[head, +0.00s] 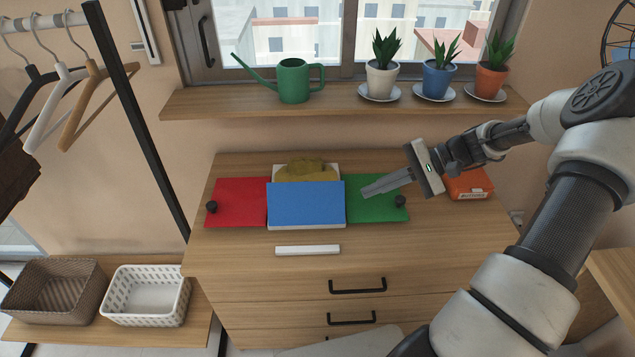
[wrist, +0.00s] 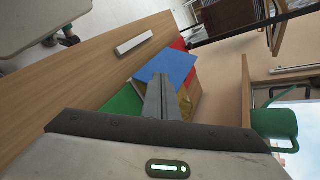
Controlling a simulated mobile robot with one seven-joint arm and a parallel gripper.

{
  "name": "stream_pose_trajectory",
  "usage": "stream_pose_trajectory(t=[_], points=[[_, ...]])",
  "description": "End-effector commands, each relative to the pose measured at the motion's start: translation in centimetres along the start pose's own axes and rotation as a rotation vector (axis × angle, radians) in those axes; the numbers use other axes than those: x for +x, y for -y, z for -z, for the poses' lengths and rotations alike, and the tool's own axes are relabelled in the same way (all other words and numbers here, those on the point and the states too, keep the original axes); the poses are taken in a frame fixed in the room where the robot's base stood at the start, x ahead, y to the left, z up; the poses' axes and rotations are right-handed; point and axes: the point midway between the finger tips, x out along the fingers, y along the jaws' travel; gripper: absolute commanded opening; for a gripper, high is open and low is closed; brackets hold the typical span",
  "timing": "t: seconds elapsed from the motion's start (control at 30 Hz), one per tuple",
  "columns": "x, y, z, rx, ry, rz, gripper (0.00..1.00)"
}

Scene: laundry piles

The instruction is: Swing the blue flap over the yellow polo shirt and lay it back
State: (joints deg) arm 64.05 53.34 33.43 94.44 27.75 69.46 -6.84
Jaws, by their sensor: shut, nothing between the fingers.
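A folding board lies on the dresser top. Its blue flap (head: 306,204) is in the middle front, between the red flap (head: 238,203) and the green flap (head: 375,212). A white edge shows below the blue flap; I cannot tell whether it lies flat or slightly raised. The yellow polo shirt (head: 306,171) shows as a bunched strip behind the blue flap's far edge; the rest is hidden. My gripper (head: 365,192) is shut and empty above the green flap, right of the blue flap. In the wrist view, the fingers overlap the blue flap (wrist: 165,64) and shirt (wrist: 186,106).
A white bar (head: 307,250) lies in front of the board. An orange box (head: 469,184) stands at right, near my wrist. The sill above carries a green watering can (head: 293,81) and potted plants.

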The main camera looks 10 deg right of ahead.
Motion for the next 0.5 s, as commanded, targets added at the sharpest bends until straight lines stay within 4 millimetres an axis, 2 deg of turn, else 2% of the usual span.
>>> stream_pose_trajectory(t=[0.03,0.2,0.37,0.5], points=[[-0.5,-1.4,1.9,0.029,-0.001,0.108,0.00],[-3.2,-2.6,5.0,0.068,-0.018,0.348,0.00],[-4.1,-2.9,5.9,0.075,-0.025,0.429,0.00],[-3.0,-2.4,5.9,0.075,-0.023,0.433,0.00]])
